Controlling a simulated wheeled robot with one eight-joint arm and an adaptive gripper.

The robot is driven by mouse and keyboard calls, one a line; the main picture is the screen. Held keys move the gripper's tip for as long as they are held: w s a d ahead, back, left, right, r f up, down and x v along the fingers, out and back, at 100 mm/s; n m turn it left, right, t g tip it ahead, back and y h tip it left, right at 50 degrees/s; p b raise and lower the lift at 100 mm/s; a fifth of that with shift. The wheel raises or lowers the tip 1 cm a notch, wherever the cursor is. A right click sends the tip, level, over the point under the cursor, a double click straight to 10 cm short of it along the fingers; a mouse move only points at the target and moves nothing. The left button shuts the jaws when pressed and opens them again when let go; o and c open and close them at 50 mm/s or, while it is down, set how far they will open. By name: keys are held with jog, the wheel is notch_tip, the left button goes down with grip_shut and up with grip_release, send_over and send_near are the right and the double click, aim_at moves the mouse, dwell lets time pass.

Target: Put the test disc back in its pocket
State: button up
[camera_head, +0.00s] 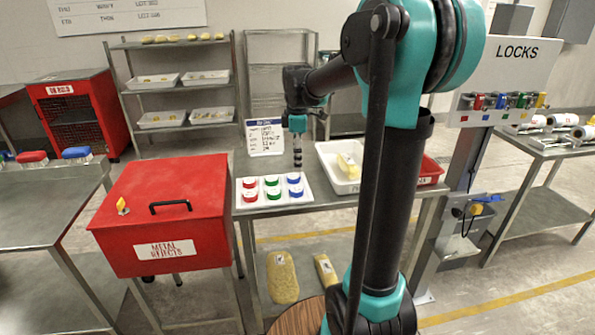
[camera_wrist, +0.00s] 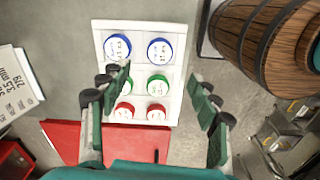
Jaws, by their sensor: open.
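A white disc rack (camera_head: 262,205) lies on the steel table and also shows in the wrist view (camera_wrist: 101,40). It holds two red discs, two green discs and two blue discs in pairs by colour. In the wrist view a blue disc (camera_wrist: 117,47), a green disc (camera_wrist: 157,85) and a red disc (camera_wrist: 124,112) show white labelled tops. I cannot tell how deep each disc sits, and no empty pocket is clear. My gripper (camera_wrist: 160,92) is open and empty above the rack, fingers apart on either side of it. In the head view my gripper (camera_head: 297,152) hangs above the rack's back right.
A red metal rejects box (camera_head: 165,215) with a black handle stands left of the rack. A printed sign (camera_head: 265,137) stands behind it. A white tray (camera_head: 335,172) with a yellow item and a red tray (camera_head: 430,171) lie to the right. A wooden barrel (camera_wrist: 262,45) is nearby.

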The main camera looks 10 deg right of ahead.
jog(key=s+d+f+m+t, duration=0.2)
jog(key=s+f+m, duration=0.6)
jog(key=s, duration=0.3)
jog(key=s+d+f+m+t, duration=0.2)
jog(key=s+f+m, duration=0.6)
jog(key=s, duration=0.3)
jog(key=shift+c, duration=0.2)
